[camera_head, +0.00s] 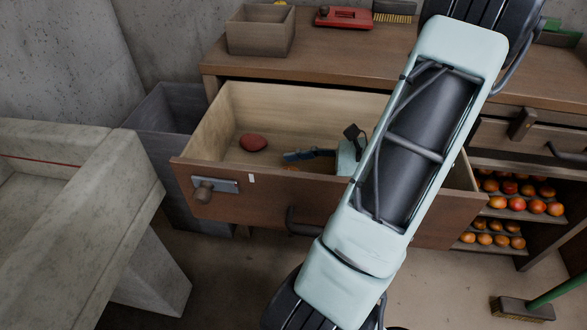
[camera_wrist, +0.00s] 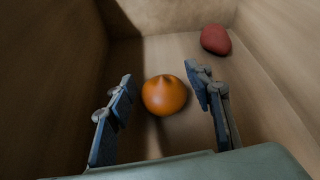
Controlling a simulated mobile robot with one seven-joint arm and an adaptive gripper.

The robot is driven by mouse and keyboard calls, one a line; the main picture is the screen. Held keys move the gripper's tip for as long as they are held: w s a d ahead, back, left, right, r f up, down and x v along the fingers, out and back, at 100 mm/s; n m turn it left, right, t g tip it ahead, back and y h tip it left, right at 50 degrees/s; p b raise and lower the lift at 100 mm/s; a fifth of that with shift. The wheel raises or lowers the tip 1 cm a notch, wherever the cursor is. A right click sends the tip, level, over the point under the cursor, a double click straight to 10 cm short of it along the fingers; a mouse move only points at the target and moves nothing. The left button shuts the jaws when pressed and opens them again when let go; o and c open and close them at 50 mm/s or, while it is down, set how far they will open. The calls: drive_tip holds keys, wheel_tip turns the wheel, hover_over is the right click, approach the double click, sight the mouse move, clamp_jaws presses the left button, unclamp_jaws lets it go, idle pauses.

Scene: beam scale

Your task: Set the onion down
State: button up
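An orange-brown onion (camera_wrist: 164,95) sits on the drawer floor in the wrist view, its pointed top toward the far side. My gripper (camera_wrist: 160,76) is open, with one blue-padded finger on each side of the onion. A gap shows between the onion and each finger. In the head view my gripper (camera_head: 312,155) is down inside the open wooden drawer (camera_head: 262,199). Only a small orange edge of the onion (camera_head: 292,168) shows there, behind the drawer front.
A dark red, rounded item (camera_head: 254,142) lies in the drawer's left part, clear of my gripper; it also shows in the wrist view (camera_wrist: 216,39). The drawer walls stand around my gripper. A wooden box (camera_head: 260,36) and a red tool (camera_head: 344,18) are on the worktop.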

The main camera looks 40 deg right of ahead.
drive_tip(key=shift+o, duration=0.7)
drive_tip(key=shift+r, duration=0.3)
drive_tip(key=shift+r+p, duration=0.5)
drive_tip(key=shift+r, duration=0.05)
drive_tip(key=p+v, duration=0.1)
drive_tip(key=v, duration=0.5)
drive_tip(key=p+v, duration=0.1)
drive_tip(key=v, duration=0.4)
drive_tip(key=shift+s+d+p, duration=0.3)
drive_tip(key=shift+s+p, duration=0.05)
drive_tip(key=shift+s, duration=0.05)
